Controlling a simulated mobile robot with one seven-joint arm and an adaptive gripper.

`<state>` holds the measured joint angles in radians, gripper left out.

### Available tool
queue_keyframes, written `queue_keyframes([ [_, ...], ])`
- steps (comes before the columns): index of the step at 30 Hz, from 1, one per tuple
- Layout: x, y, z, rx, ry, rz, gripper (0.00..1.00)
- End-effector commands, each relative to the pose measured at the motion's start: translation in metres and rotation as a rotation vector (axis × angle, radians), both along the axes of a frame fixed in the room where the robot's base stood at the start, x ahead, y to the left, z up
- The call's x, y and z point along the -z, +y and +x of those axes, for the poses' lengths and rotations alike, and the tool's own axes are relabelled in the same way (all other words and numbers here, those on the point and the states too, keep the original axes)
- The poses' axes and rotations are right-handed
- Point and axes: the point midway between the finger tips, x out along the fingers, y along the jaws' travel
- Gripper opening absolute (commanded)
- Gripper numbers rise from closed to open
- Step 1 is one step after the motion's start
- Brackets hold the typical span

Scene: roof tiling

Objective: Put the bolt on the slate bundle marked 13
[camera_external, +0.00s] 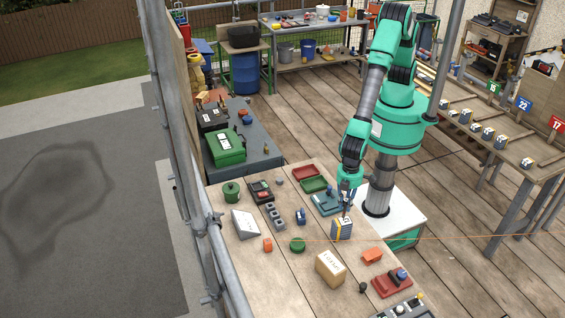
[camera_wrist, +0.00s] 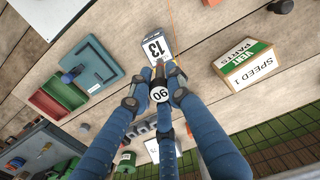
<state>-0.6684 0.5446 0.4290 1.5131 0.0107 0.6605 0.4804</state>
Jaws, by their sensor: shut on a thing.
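The slate bundle marked 13 (camera_external: 341,231) stands on the wooden table, grey-blue with yellow bands. In the wrist view its white label 13 (camera_wrist: 153,46) faces me, just beyond the fingertips. My gripper (camera_external: 345,211) points down over the bundle; in the wrist view its blue fingers (camera_wrist: 161,75) converge at the bundle's near edge. It is shut on the bolt, which the fingers mostly hide. A round white disc marked 90 (camera_wrist: 159,94) shows between the fingers; I cannot tell what it belongs to. Whether the bolt touches the bundle is unclear.
A cardboard box (camera_external: 330,268) stands in front of the bundle. An orange block (camera_external: 372,256) lies to its right and a blue-green tray (camera_external: 326,203) behind it. A green round thing (camera_external: 298,245) is to the left. An orange line crosses the table. Bare wood lies between.

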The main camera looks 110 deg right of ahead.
Motion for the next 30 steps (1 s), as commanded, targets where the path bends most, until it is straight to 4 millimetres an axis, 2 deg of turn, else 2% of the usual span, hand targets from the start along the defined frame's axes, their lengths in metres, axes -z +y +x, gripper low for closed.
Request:
queue_keyframes([
  [6, 0.018, 0.0, 0.0, 0.0, 0.0, 0.0, 0.0],
  [20, 0.024, 0.0, 0.0, 0.0, -0.001, 0.0, 0.0],
  [21, 0.023, 0.0, 0.0, 0.0, -0.001, 0.0, 0.26],
  [23, 0.022, 0.0, 0.0, 0.0, -0.001, 0.0, 0.37],
  [30, 0.022, 0.0, 0.0, 0.0, -0.001, 0.0, 0.37],
])
